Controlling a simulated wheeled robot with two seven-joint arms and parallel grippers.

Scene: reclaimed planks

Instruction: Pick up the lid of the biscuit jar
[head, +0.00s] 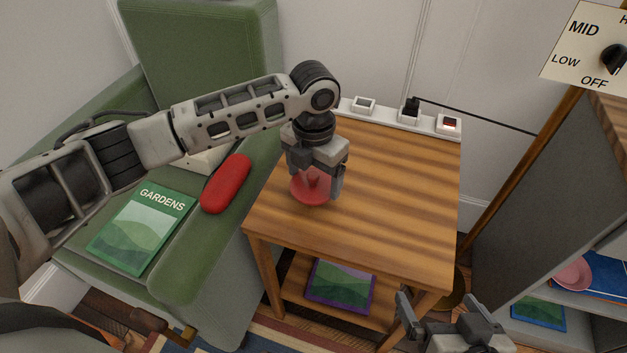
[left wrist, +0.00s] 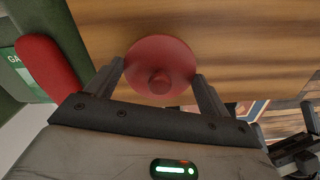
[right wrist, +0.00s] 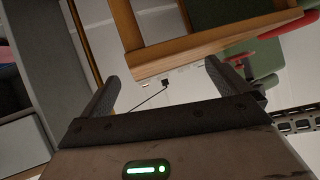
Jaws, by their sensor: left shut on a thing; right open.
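The lid (head: 311,190) is a round red disc with a small knob on top, above or on the wooden side table. My left gripper (head: 315,180) reaches down over it and is shut on it. In the left wrist view the lid (left wrist: 160,60) lies between the fingertips, which meet its rim on both sides. My right gripper (head: 435,318) is open and empty, low in front of the side table.
The side table (head: 400,190) is otherwise bare, with a socket strip (head: 385,108) along its back edge. A green armchair (head: 195,40) at left holds a red case (head: 226,184) and a GARDENS book (head: 140,230). A grey shelf unit (head: 545,150) stands at right.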

